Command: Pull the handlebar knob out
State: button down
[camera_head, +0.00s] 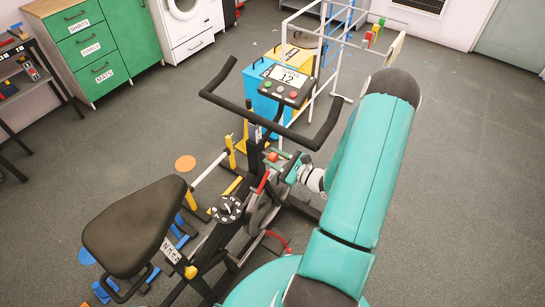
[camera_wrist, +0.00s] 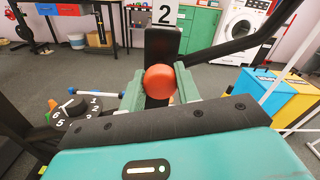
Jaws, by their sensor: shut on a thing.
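The handlebar knob (camera_wrist: 160,82) is a red-orange ball on the black front post of the exercise bike. It also shows in the body camera view (camera_head: 272,156), low on the post beneath the handlebar. My gripper (camera_wrist: 160,88) has its two green fingers on either side of the knob and is shut on it. In the body camera view my gripper (camera_head: 284,164) reaches the post from the right. The knob's stem is hidden behind the ball. The black handlebar (camera_head: 222,95) spreads above, with a console (camera_head: 287,84) at its middle.
A numbered dial (camera_head: 228,208) and a black saddle (camera_head: 135,226) are on the bike, left of my arm. A white pipe frame (camera_head: 335,60) and yellow and blue bins (camera_head: 262,84) stand beyond the handlebar. Open floor (camera_head: 465,150) lies at the right.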

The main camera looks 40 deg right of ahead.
jog(key=c, duration=1)
grip_release()
jog(key=shift+s+d, duration=0.1)
jog(key=shift+s, duration=0.1)
jog(key=shift+w, duration=0.1)
jog(key=v, duration=1.3)
jog(key=shift+s, duration=0.4)
jog(key=shift+d, duration=0.15)
